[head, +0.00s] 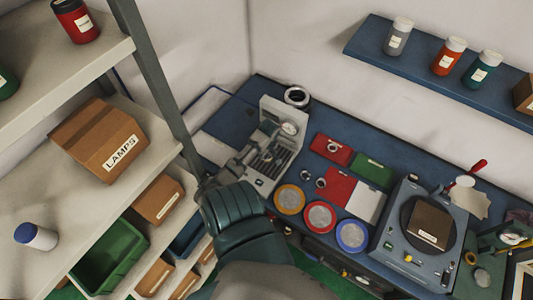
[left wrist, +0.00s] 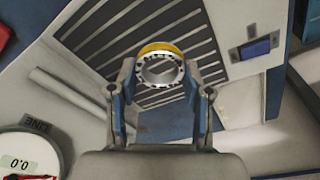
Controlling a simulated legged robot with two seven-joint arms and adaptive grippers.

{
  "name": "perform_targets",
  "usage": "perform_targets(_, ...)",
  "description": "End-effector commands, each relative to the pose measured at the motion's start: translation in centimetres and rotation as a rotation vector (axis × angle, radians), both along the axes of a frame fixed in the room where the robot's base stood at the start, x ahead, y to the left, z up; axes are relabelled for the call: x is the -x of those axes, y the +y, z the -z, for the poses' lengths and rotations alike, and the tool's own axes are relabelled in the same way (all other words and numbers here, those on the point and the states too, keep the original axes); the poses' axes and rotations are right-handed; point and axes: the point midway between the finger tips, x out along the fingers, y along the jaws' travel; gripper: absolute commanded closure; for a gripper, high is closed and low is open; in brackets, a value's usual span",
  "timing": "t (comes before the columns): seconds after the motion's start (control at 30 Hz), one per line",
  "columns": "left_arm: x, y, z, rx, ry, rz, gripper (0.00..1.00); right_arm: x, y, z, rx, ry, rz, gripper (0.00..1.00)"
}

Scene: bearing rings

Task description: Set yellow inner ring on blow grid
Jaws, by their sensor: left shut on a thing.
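My left gripper (left wrist: 160,84) is shut on a ring (left wrist: 160,67) with a yellow band and a pale metal inner part with small dark marks. It holds the ring between its two fingertips in the left wrist view. Behind the ring is the blow grid (left wrist: 85,37), a pale panel with dark slots. Whether the ring touches the slots or hangs above them I cannot tell. In the head view the left gripper (head: 246,157) is over the grid unit (head: 284,158) at the back of the blue bench; the ring is hard to make out there. My right gripper is not in view.
Yellow, red and blue rimmed dishes (head: 289,199) stand along the bench front. Red and green pads (head: 332,150) lie right of the grid unit. A grey machine (head: 417,235) stands further right. A round gauge (left wrist: 28,155) reading 0.0 shows in the wrist view. Shelving (head: 150,75) is at left.

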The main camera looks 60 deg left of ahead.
Motion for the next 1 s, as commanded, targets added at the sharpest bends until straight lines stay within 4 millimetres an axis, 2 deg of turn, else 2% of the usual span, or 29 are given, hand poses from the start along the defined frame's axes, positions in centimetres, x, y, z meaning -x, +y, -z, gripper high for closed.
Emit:
perform_targets(0.03,-0.4,0.8,0.0,-0.001,0.0,-0.001,0.88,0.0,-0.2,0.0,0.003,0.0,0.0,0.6)
perform_targets(0.27,-1.2,2.6,0.5,0.001,0.0,-0.001,0.88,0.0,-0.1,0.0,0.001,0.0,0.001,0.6)
perform_targets(0.37,-1.1,2.4,2.4,0.003,0.003,0.0,0.88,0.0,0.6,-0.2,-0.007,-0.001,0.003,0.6)
perform_targets(0.47,-1.1,2.3,3.3,-0.001,0.0,0.0,0.88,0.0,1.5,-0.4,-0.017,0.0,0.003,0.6)
perform_targets(0.6,-1.1,2.2,3.6,-0.004,0.0,0.001,0.88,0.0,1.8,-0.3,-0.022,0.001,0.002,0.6)
perform_targets(0.87,-1.1,2.3,4.0,-0.002,0.0,0.0,0.88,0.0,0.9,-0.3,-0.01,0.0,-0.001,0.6)
perform_targets(0.9,-1.1,2.3,4.0,-0.001,0.001,0.0,0.44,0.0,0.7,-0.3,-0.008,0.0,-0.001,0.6)
perform_targets(0.97,-1.1,2.4,4.1,-0.001,0.0,0.0,0.29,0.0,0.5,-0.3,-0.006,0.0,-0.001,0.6)
perform_targets(1.0,-1.1,2.4,4.1,0.0,0.0,0.0,0.26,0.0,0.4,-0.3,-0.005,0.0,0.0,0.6)
